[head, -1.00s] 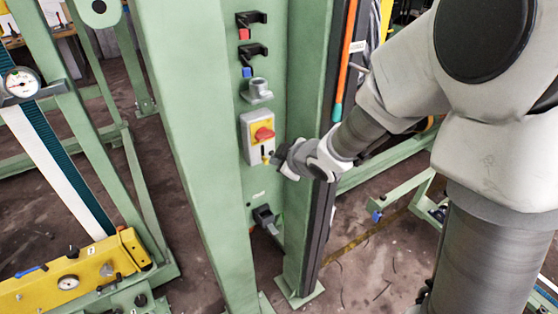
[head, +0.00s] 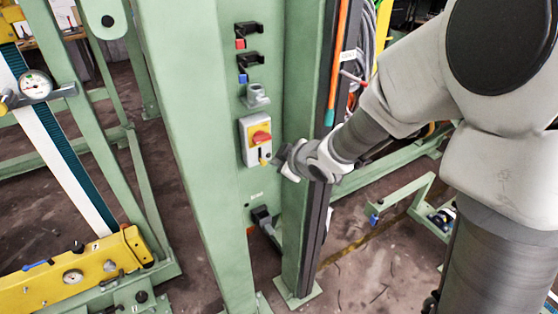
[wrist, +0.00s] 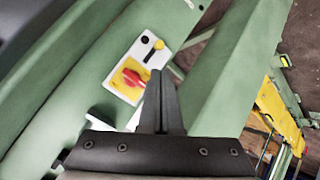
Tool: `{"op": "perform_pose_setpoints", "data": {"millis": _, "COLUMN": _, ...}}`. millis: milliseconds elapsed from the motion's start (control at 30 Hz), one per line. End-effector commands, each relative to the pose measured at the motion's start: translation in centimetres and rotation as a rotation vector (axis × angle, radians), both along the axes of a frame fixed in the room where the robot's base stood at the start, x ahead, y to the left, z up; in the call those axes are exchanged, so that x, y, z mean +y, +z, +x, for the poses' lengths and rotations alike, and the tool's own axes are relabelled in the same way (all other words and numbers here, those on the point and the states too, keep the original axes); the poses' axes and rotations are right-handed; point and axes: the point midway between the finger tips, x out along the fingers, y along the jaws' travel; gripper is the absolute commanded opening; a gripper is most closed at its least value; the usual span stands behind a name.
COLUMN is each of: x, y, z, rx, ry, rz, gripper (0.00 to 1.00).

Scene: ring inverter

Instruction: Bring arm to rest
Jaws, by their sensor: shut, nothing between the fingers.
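My gripper (head: 283,155) is at the end of my grey arm, beside the green post and just right of the switch box in the head view. In the wrist view my gripper (wrist: 162,78) shows its dark fingers together, with nothing between them. The switch box (head: 247,148) is a pale plate with a red knob on yellow (head: 261,137). It also shows in the wrist view (wrist: 136,62), just beyond the fingers and to their left. I cannot tell whether the fingertips touch it.
Black hooks (head: 250,60) and a grey socket (head: 256,96) sit on the post (head: 190,130) above the box. A black bracket (head: 262,216) juts out below. Cables (head: 363,50) hang at right.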

Motion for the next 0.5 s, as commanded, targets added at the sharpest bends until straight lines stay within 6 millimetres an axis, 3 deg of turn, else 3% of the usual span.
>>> {"op": "perform_pose_setpoints", "data": {"millis": 267, "x": -0.5, "y": 0.4, "z": 0.0, "rx": 0.001, "ry": -0.018, "rz": -0.004, "gripper": 0.00}}
{"op": "perform_pose_setpoints", "data": {"millis": 367, "x": -2.0, "y": 1.5, "z": -0.1, "rx": 0.008, "ry": -0.077, "rz": -0.016, "gripper": 0.00}}
{"op": "perform_pose_setpoints", "data": {"millis": 500, "x": -5.7, "y": 4.1, "z": -1.0, "rx": 0.034, "ry": -0.228, "rz": -0.031, "gripper": 0.00}}
